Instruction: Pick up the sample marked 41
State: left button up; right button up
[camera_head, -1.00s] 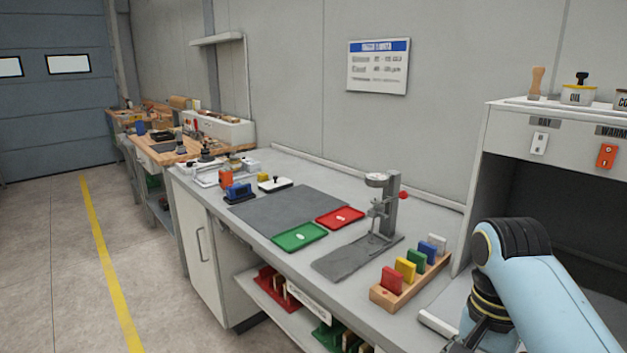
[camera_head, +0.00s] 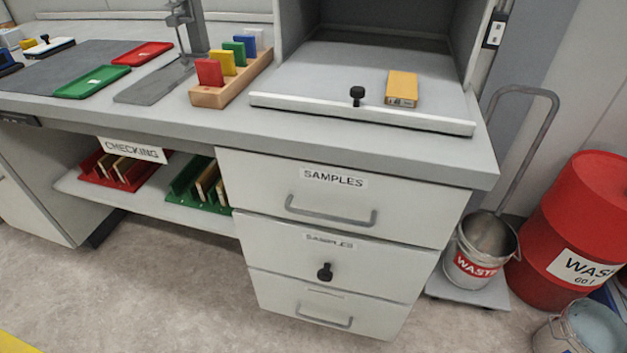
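I cannot read the number 41 on anything in view. A yellow-orange block (camera_head: 402,88) lies on the floor of the open grey booth at the bench's right, with small unreadable print on its front face. Below are three closed drawers; the top drawer (camera_head: 340,199) and the middle drawer (camera_head: 290,257) are labelled SAMPLES. The middle one has a black knob (camera_head: 325,271), the top and bottom drawers (camera_head: 322,308) bar handles. Neither gripper is in view.
A white strip (camera_head: 360,114) with a black knob (camera_head: 357,95) edges the booth front. A red tray (camera_head: 142,53) and green tray (camera_head: 92,81) lie left. A shelf (camera_head: 150,204) below holds red and green racks. A waste bucket (camera_head: 480,245) and red drum (camera_head: 572,230) stand right.

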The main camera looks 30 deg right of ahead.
aim_at(402, 90)
jog(key=z, duration=1.5)
